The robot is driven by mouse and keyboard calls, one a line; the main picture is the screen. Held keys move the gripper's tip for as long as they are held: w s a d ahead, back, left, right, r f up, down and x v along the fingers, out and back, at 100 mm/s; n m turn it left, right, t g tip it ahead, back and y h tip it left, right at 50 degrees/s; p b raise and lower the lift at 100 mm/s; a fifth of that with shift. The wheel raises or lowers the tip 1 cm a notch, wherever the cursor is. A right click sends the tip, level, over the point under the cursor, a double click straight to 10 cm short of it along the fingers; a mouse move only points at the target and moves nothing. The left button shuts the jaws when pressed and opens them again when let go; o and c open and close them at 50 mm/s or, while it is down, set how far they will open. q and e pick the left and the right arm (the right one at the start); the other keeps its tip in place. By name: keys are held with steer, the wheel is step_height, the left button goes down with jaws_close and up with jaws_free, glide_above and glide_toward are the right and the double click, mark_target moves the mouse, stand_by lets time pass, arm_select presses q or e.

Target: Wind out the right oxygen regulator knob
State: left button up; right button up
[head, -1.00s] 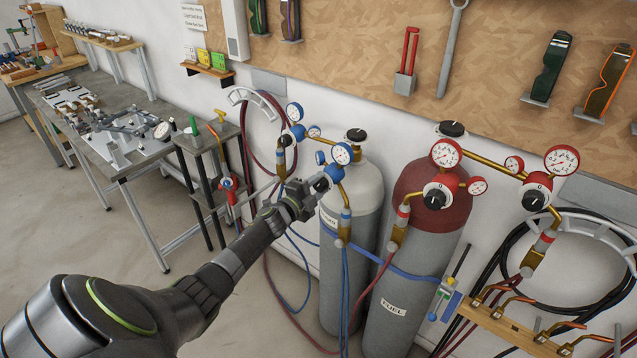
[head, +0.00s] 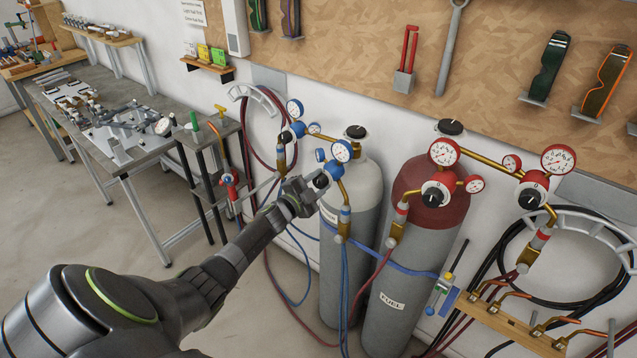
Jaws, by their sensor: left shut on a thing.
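The right oxygen regulator (head: 335,170) is blue with white-faced gauges and sits beside the top of the grey cylinder (head: 365,190). Its dark knob (head: 321,181) faces me. My left gripper (head: 312,186) is at this knob, its fingers shut on it; the fingers and wrist hide part of the knob. A second blue regulator (head: 297,130) stands to the left, with its own dark knob (head: 285,137). My right gripper is not in view.
The maroon-topped fuel cylinder (head: 418,200) with red regulators (head: 437,192) stands to the right. Blue and red hoses hang below the regulators. A metal workbench (head: 100,150) and a small stand with a torch (head: 229,180) are at left.

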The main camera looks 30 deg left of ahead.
arm_select(q)
steer(key=o, duration=1)
steer(key=shift+s, duration=0.1)
steer(key=shift+s+a+f, duration=0.1)
steer(key=shift+s, duration=0.5)
steer(key=shift+s+a+b, duration=0.2)
steer(key=shift+s+b, duration=0.55)
steer(key=shift+s, duration=1.95)
steer(key=shift+s+a+b, duration=0.2)
steer(key=shift+s+b, duration=0.5)
steer(key=shift+s, duration=1.95)
steer(key=shift+s+a+b, duration=0.2)
steer(key=shift+s+b, duration=0.55)
steer(key=shift+s, duration=1.95)
